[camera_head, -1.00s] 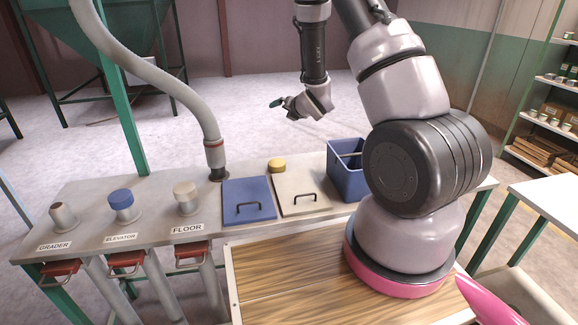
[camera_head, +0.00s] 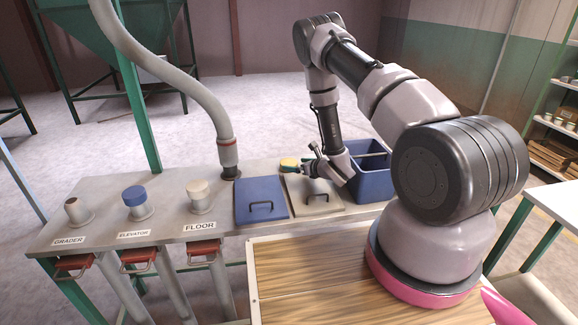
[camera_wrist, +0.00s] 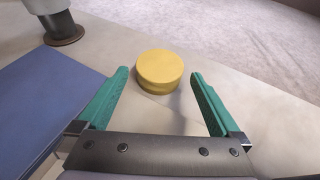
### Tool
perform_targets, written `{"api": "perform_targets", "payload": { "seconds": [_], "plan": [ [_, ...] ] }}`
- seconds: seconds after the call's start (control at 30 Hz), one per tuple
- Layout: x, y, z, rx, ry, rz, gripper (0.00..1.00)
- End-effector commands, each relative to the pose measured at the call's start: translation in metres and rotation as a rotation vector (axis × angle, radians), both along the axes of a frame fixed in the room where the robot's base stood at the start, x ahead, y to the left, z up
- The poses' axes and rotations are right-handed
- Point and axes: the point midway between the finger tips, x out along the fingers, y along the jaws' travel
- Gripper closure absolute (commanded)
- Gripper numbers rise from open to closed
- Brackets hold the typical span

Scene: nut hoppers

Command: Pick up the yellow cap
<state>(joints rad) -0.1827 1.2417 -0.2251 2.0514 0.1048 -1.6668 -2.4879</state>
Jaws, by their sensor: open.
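The yellow cap (camera_wrist: 160,70) is a short round disc lying on the grey table top behind the beige lid. In the wrist view it sits ahead of my gripper (camera_wrist: 158,85), between the lines of the two green fingers and just beyond their tips. My gripper is open and empty. In the head view the yellow cap (camera_head: 288,163) is partly hidden by my gripper (camera_head: 291,168), which is low over the back of the table.
A blue lid (camera_head: 262,198) and a beige lid (camera_head: 312,199), both with handles, lie in front. A blue bin (camera_head: 372,182) stands to the right. A grey hose (camera_head: 227,155) meets the table at left. Capped pipes, one with a blue cap (camera_head: 134,196), stand farther left.

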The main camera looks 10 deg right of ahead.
Motion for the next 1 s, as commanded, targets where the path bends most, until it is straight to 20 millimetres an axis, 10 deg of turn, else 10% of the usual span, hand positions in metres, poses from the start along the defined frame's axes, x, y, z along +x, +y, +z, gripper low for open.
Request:
{"api": "perform_targets", "payload": {
  "seconds": [0.77, 0.93, 1.0],
  "plan": [
    [0.050, 0.024, -0.023, 0.001, 0.003, -0.001, 0.00],
    [0.050, 0.024, -0.023, 0.001, 0.003, -0.001, 0.54],
    [0.050, 0.024, -0.023, 0.001, 0.003, -0.001, 0.60]
  ]
}}
